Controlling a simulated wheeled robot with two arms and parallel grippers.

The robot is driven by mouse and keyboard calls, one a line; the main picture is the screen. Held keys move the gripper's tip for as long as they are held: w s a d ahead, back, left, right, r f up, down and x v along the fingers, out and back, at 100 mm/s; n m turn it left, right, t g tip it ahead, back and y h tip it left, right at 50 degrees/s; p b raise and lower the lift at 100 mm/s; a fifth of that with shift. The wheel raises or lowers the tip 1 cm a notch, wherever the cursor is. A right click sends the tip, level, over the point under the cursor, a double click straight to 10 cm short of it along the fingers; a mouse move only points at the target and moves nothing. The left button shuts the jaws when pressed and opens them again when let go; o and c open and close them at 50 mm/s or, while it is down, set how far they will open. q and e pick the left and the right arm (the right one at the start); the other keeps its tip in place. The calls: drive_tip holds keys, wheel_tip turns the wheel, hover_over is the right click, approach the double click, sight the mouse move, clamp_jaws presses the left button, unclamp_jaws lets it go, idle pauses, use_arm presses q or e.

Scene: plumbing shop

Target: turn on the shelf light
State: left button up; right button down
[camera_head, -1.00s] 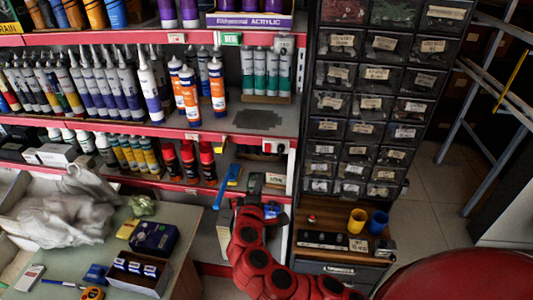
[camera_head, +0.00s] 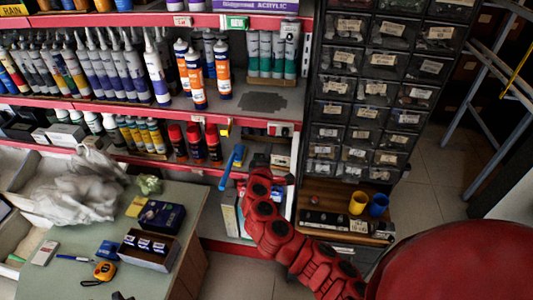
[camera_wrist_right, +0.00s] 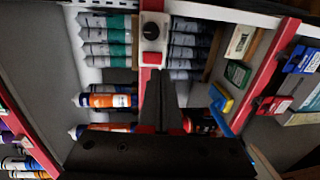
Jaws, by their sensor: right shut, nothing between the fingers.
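A small white switch box with a black round knob and a red button (camera_wrist_right: 152,40) is fixed on the red shelf edge in the right wrist view. In the head view a small white and red box (camera_head: 279,129) sits on the edge of the middle shelf at its right end. My right gripper (camera_head: 262,158) is just below that box, partly hidden by its own arm. In the wrist view the dark right fingers (camera_wrist_right: 165,78) are closed together, empty, and point at the red button; contact cannot be told. My left gripper is not in view.
Teal bottles (camera_head: 265,55) and orange-white tubes (camera_head: 195,78) stand on the shelf above. Red-capped cans (camera_head: 195,143) and a blue-handled tool (camera_head: 231,165) are left of the gripper. A drawer cabinet (camera_head: 375,90) stands right, with yellow (camera_head: 358,203) and blue (camera_head: 378,205) cups below.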

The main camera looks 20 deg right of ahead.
sight(272, 134)
drive_tip(key=shift+p+x, duration=1.05)
drive_tip(key=shift+x, duration=1.85)
